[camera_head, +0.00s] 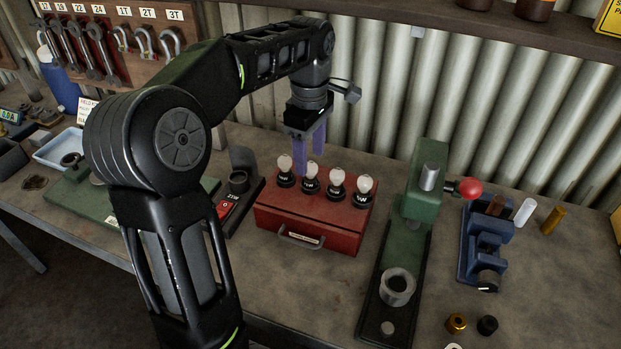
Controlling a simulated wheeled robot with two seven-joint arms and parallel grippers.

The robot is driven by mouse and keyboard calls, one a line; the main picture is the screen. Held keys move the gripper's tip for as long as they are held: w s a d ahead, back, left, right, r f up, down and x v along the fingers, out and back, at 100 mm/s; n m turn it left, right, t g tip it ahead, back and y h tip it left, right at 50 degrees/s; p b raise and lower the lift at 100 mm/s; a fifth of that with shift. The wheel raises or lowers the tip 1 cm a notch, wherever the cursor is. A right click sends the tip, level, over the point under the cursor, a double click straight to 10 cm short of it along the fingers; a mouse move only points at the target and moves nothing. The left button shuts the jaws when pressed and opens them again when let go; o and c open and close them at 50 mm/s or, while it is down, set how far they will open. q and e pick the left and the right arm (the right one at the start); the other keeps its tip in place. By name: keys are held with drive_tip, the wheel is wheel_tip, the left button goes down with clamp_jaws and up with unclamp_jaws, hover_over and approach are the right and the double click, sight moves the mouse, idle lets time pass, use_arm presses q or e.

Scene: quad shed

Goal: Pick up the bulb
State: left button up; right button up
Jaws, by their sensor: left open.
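Several white bulbs with black labelled bases stand upright in a row on top of a red box (325,230). From left to right I see a first bulb (285,165), a second bulb (311,171), a third bulb (337,178) and a rightmost bulb (364,184). My left gripper (309,165) points down with two purple fingers just behind the two leftmost bulbs. Its fingers are apart and appear empty; the bulbs partly cover the fingertips. My right gripper is not in view.
A green press (425,190) with a red knob (470,188) stands right of the box. A blue vise-like tool (484,240) is further right. A black device with a red switch (225,208) stands left of the box. A corrugated wall closes the back.

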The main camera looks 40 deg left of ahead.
sight(310, 162)
use_arm(q)
wheel_tip(310, 162, down, 5)
drive_tip(key=shift+r+p, duration=0.1)
drive_tip(key=shift+p, duration=0.45)
clamp_jaws()
idle(0.6)
